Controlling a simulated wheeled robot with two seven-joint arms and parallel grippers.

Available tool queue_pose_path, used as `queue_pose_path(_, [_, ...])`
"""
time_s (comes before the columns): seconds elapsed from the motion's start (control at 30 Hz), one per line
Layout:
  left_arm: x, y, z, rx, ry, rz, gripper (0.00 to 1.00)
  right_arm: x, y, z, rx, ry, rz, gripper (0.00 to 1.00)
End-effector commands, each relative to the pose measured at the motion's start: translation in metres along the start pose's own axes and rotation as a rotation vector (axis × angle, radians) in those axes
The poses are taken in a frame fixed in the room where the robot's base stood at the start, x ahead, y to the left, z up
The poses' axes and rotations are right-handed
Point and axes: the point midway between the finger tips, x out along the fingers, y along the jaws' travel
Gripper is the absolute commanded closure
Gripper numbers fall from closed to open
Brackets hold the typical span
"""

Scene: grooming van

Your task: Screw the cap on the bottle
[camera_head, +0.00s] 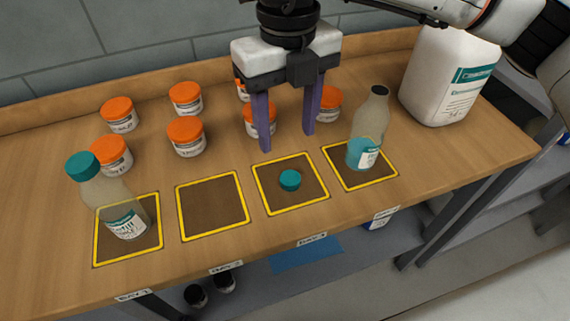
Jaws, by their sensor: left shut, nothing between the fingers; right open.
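A small teal cap (290,180) lies alone on the third yellow-edged square from the left (311,204). An uncapped beige bottle (372,120) with a dark mouth and teal-and-white label stands on the rightmost square (380,183). Another bottle (103,191) with a teal cap on it stands on the leftmost square (102,256). My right gripper (287,143) points down above the table, behind the loose cap and left of the uncapped bottle. Its purple fingers are wide apart with nothing held. My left gripper is not in view.
Several white jars with orange lids (186,137) stand behind the squares, some partly behind my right gripper. A large white jug (447,75) stands at the back right. The second square (212,205) is empty. A lower shelf (340,268) holds dark items.

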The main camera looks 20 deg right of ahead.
Motion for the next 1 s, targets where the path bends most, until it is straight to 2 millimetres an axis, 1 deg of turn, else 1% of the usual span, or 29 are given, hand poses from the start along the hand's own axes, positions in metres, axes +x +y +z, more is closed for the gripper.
queue_pose_path(0.07, [0.000, 0.000, 0.001, 0.000, -0.002, 0.000, 1.00, -0.001, -0.003, 0.001, 0.005, -0.003, -0.010, 0.48])
queue_pose_path(0.3, [-0.001, 0.000, 0.003, 0.000, -0.006, 0.000, 1.00, 0.000, -0.001, 0.000, 0.002, -0.001, -0.005, 0.48])
queue_pose_path(0.37, [-0.001, 0.000, 0.003, 0.000, -0.007, 0.000, 1.00, 0.005, -0.001, 0.000, 0.001, 0.001, -0.005, 0.48])
queue_pose_path(0.6, [-0.004, 0.001, 0.001, 0.001, -0.008, 0.001, 1.00, 0.039, -0.001, -0.001, 0.000, 0.001, -0.003, 0.48])
queue_pose_path(0.7, [-0.004, 0.001, 0.000, 0.001, -0.008, 0.001, 1.00, 0.048, -0.001, -0.001, 0.000, 0.002, -0.003, 0.48])
queue_pose_path(1.0, [-0.004, 0.001, 0.000, 0.001, -0.007, 0.001, 1.00, 0.051, -0.001, -0.001, -0.001, -0.001, -0.002, 0.48])
